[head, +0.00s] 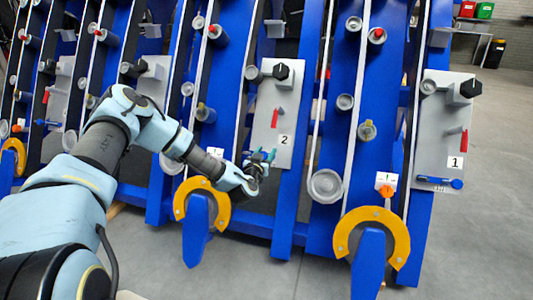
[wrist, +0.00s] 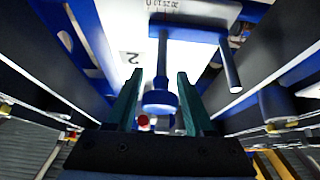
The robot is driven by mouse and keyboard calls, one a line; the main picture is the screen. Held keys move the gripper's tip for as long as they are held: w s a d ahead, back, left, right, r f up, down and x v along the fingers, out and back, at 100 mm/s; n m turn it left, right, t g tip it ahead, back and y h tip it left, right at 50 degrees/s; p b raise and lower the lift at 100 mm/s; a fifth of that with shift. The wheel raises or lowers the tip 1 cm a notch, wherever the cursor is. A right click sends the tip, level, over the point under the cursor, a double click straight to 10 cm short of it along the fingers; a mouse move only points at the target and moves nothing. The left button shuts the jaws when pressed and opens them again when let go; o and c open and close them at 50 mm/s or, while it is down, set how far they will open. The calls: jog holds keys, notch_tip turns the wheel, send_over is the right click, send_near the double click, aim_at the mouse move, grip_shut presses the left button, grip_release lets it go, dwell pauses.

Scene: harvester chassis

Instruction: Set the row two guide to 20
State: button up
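The row two panel (head: 283,127) is a grey plate marked 2, with a black knob and a red lever above. My gripper (head: 262,156) is at its lower left edge and hides most of its blue guide. In the wrist view, the blue guide (wrist: 190,32) shows as a bar on the white panel face, with small scale marks beside it that I cannot read. A stem runs from it to a round blue knob (wrist: 160,102). My gripper's teal fingers (wrist: 160,100) are apart, one on each side of the knob, with visible gaps.
The row one panel (head: 447,130) at the right has a similar blue guide (head: 438,183). Blue frame beams flank the row two panel, and a yellow ring (head: 190,187) stands below left. Open grey floor lies at the right.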

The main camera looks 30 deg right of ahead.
jog(key=shift+o, duration=1.1)
jog(key=shift+s, duration=0.1)
jog(key=p+v, duration=0.2)
jog(key=v, duration=0.8)
jog(key=shift+s+a, duration=0.2)
jog(key=shift+a, duration=0.1)
